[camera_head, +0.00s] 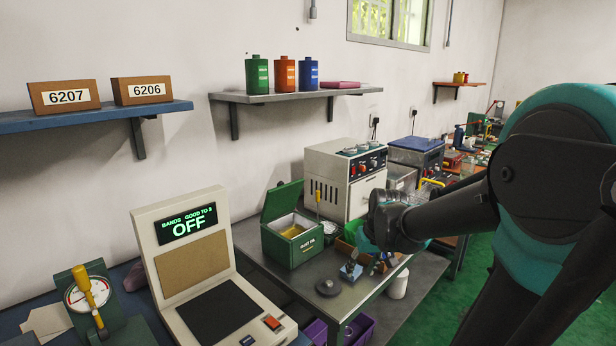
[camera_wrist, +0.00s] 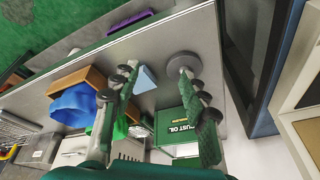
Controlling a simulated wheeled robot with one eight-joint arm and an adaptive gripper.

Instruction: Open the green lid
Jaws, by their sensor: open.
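A green box (camera_head: 292,243) with lettering on its front stands on the grey bench. Its green lid (camera_head: 282,200) is raised at the back, and the yellowish inside shows. In the wrist view the lettered box front (camera_wrist: 178,128) appears beyond my gripper, partly covered by a finger; I cannot make out the lid there. My gripper (camera_wrist: 157,82) is open, with nothing between its fingers that I can tell. In the head view it is over the bench to the right of the box, partly hidden by my arm.
A grey disc (camera_head: 328,287) and a small blue piece (camera_head: 350,270) lie in front of the box. A cream machine (camera_head: 341,180) stands behind it. A display stand reading OFF (camera_head: 187,240) is at left. A blue item (camera_wrist: 73,107) sits in a brown tray (camera_wrist: 84,78).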

